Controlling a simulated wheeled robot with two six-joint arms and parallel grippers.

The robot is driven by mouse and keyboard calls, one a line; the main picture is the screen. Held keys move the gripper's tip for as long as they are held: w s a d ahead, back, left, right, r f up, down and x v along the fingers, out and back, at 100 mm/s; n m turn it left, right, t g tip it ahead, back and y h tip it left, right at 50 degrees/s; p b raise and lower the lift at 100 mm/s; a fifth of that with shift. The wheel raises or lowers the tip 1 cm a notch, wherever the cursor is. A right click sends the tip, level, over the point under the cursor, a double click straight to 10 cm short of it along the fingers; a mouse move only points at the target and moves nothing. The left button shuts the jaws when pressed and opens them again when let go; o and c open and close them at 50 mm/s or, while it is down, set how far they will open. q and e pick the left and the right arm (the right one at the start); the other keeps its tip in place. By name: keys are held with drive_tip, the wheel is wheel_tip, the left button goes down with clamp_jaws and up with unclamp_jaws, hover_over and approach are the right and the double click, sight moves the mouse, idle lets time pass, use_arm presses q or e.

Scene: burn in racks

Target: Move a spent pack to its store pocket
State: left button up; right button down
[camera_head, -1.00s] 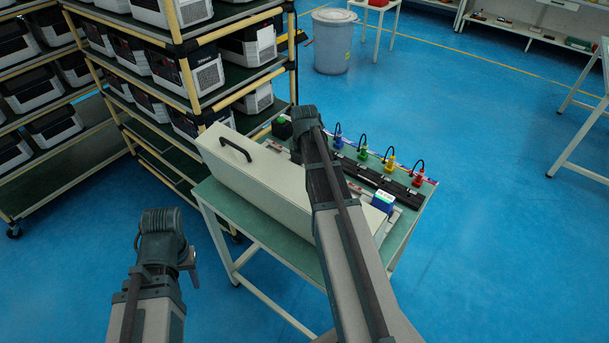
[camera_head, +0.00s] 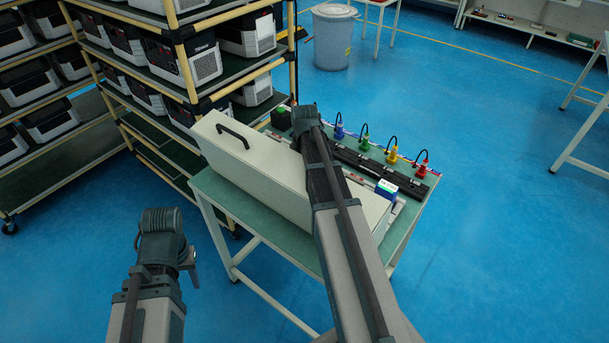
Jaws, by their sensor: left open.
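A small blue, white and green pack (camera_head: 386,190) lies on the right part of the green-topped table (camera_head: 217,190), at the front edge of a dark rail (camera_head: 375,172). I cannot tell whether it is the spent pack, and no store pocket can be made out. My left gripper (camera_head: 190,265) shows only in part beside its wrist, low on the left, apart from the table and open. My right arm crosses over the table and the long pale case. Its wrist hides its gripper and part of the case.
A long pale case (camera_head: 240,172) with a black handle fills the table's front. Red, yellow, green and blue connectors (camera_head: 393,155) stand behind the rail. Racks of black-and-white units (camera_head: 205,65) rise at the left. A grey bin (camera_head: 332,37) stands behind. The blue floor at right is clear.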

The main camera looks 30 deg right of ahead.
drive_tip(key=shift+f+b, duration=0.5)
drive_tip(key=shift+f, duration=0.05)
unclamp_jaws()
drive_tip(key=shift+r, duration=0.1)
wheel_tip(320, 180, up, 14)
drive_tip(key=p, duration=1.3)
drive_tip(key=shift+p, duration=0.4)
